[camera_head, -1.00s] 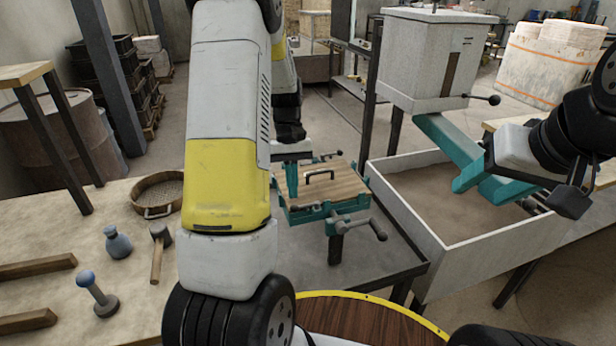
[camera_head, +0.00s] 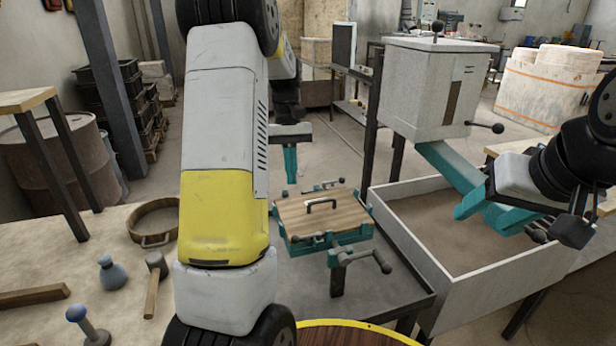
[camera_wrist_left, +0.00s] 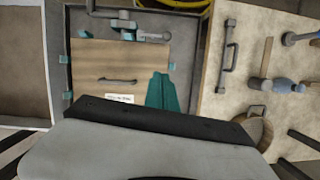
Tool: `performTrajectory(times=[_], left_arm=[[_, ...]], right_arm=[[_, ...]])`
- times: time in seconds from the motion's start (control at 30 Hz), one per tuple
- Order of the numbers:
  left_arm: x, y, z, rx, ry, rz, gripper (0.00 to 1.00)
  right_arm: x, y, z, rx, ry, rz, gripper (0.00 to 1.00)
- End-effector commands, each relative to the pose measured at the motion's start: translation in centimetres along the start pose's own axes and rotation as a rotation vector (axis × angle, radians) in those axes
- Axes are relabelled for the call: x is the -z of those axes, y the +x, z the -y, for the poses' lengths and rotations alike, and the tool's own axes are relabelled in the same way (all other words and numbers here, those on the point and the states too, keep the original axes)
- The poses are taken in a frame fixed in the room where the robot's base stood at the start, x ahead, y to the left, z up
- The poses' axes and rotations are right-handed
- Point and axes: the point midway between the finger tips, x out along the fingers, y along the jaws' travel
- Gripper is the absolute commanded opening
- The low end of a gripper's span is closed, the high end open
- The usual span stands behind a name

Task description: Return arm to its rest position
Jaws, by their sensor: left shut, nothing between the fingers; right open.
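My left arm crosses the head view from top to bottom. Its gripper (camera_head: 291,178) points down with teal fingers pressed together and empty. It hangs clear of the wooden-topped mould (camera_head: 322,214), behind and left of it in the picture. In the left wrist view the closed fingers (camera_wrist_left: 161,92) show over the right side of the mould's wooden top (camera_wrist_left: 125,62). My right gripper (camera_head: 490,216) is at the right over the sand box, with teal fingers apart. Part of it is hard to separate from the teal parts beside it.
The sand box (camera_head: 440,268) and grey furnace box (camera_head: 432,95) stand to the right. Floor shows between the left arm and the furnace stand.

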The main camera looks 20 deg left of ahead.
Motion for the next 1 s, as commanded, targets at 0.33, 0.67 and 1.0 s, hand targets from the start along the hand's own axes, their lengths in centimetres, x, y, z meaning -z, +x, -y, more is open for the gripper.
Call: performTrajectory(times=[0.33,0.67,1.0], left_arm=[[-0.3,-0.3,-0.1,-0.006,0.007,-0.010,0.00],[-8.6,-4.8,-0.8,-0.118,0.174,-0.235,0.00],[-19.6,-5.7,-0.8,-0.209,0.402,-0.563,0.00]], right_arm=[[0.0,0.0,0.0,0.000,0.000,0.000,0.55],[0.0,0.0,0.0,0.000,0.000,0.000,0.55],[0.0,0.0,0.0,0.000,0.000,0.000,0.55]])
